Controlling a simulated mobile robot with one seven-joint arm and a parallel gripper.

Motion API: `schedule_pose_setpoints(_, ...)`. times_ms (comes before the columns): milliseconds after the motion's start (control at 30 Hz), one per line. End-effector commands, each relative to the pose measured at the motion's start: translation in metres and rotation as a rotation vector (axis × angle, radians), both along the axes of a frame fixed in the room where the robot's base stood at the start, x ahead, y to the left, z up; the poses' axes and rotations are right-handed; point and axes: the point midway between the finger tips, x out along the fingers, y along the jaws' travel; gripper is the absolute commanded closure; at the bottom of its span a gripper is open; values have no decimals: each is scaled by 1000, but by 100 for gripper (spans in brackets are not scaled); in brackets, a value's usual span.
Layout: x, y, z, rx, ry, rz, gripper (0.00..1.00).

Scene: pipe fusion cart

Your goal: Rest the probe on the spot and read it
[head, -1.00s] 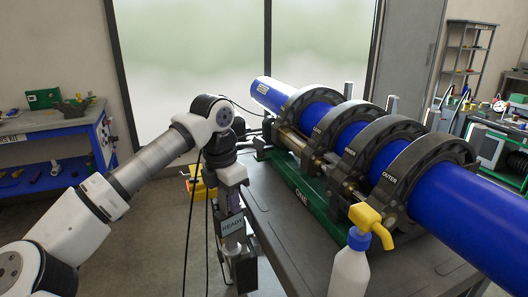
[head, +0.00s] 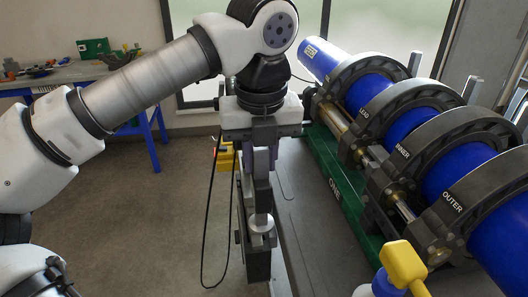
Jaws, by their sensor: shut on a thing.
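My gripper (head: 262,152) points straight down at the left edge of the cart. It is shut on a slim grey probe (head: 262,190), which hangs upright between the fingers. A round silvery piece (head: 262,224) shows at or just below the probe's lower end; I cannot tell whether they touch. A thin black cable loops down from beside the gripper. The blue pipe (head: 405,122) lies in several dark ring clamps to the right, apart from the gripper. The spot to be read cannot be made out, and no readout is legible.
A dark box (head: 258,265) is under the probe at the cart's edge. The green clamp frame (head: 335,190) stands on the grey cart top. A yellow-topped bottle (head: 402,265) is at the front right. A blue-legged bench (head: 155,138) stands back left.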

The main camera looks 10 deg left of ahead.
Motion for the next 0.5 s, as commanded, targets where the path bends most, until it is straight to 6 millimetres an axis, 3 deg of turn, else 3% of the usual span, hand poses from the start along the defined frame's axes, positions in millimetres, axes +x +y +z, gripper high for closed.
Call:
schedule_pose_setpoints(267, 5, 2, -1, 0, -1, 0, 97)
schedule_pose_setpoints(500, 23, 10, -6, 0, 0, -1, 97)
